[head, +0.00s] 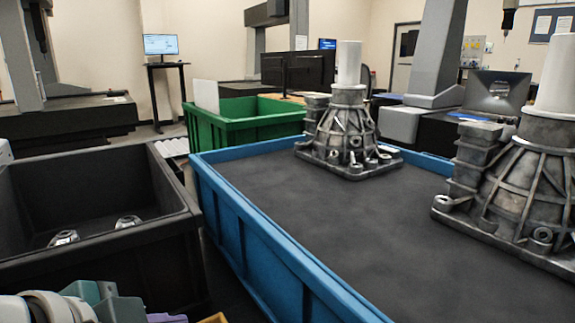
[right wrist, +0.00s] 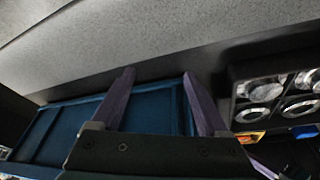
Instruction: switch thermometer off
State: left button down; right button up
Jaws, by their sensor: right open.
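I cannot make out a thermometer in either view. My right gripper (right wrist: 158,75) shows in the right wrist view, with its two purple fingers spread apart and nothing between them. A blue surface, which looks like part of a blue crate (right wrist: 62,135), lies behind the fingers.
A blue crate (head: 245,232) holds two metal castings (head: 347,135) (head: 520,185). A black bin (head: 100,262) with shiny parts stands left, a green crate (head: 240,127) behind. The blue crate's middle is clear.

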dwell(0.5)
pick_arm(q)
jog(key=shift+f, duration=0.45)
pick_arm(e)
jog(key=shift+d, duration=0.1)
pick_arm(q)
jog(key=shift+f, duration=0.2)
pick_arm(e)
jog(key=shift+f, duration=0.1)
pick_arm(q)
jog(key=shift+r, duration=0.1)
jog(key=shift+r+p, duration=0.6)
jog(key=shift+p, duration=0.3)
pick_arm(e)
jog(key=shift+r, duration=1)
pick_arm(q)
notch_tip(320, 180, up, 6)
jog(key=p, duration=0.7)
pick_arm(e)
notch_tip(320, 180, up, 7)
jog(key=shift+r, duration=0.15)
